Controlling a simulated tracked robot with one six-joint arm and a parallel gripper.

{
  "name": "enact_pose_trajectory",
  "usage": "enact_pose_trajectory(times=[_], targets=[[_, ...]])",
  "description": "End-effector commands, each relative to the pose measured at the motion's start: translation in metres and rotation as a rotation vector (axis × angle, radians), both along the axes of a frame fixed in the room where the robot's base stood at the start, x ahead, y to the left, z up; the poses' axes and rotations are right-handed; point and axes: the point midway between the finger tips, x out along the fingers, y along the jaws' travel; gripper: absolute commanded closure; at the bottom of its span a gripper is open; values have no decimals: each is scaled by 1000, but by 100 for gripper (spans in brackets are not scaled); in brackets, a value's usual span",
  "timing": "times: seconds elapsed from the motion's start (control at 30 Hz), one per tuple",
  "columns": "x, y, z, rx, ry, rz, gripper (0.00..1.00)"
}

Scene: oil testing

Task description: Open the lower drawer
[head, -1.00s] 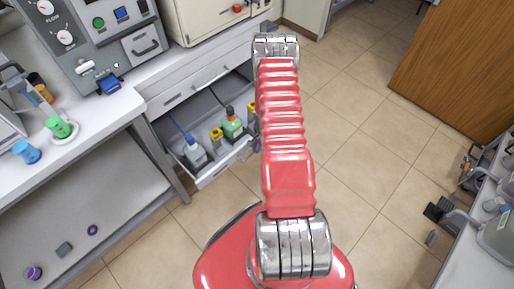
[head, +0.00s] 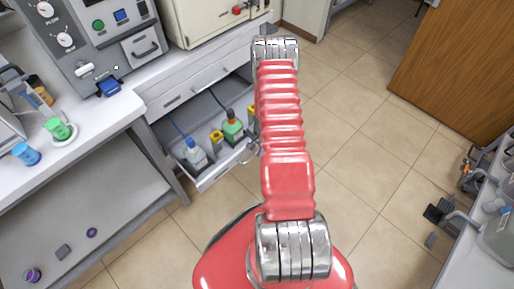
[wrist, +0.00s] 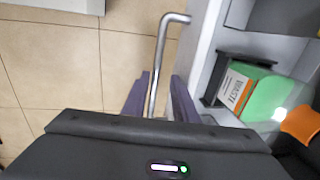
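The lower drawer (head: 216,176) is pulled out below a closed upper drawer (head: 172,100) in the head view. In the wrist view the handle (wrist: 161,62) runs from the upper middle down between the two purple fingers of my gripper (wrist: 162,82). The fingers are apart, with a visible gap on the handle's right side. In the head view my gripper is hidden behind my arm.
A workbench (head: 95,128) stands at left, a wooden panel (head: 455,65) at upper right. Tiled floor (head: 360,150) is clear between.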

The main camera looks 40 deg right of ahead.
Motion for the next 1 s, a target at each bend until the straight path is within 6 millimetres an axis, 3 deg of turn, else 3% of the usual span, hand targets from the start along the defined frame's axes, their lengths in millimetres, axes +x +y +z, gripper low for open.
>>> enact_pose_trajectory(times=[0.27, 1.0], targets=[[-1, -1, 17, -1, -3, 1, 71], [-20, -2, 106, -1, -2, 0, 71]])
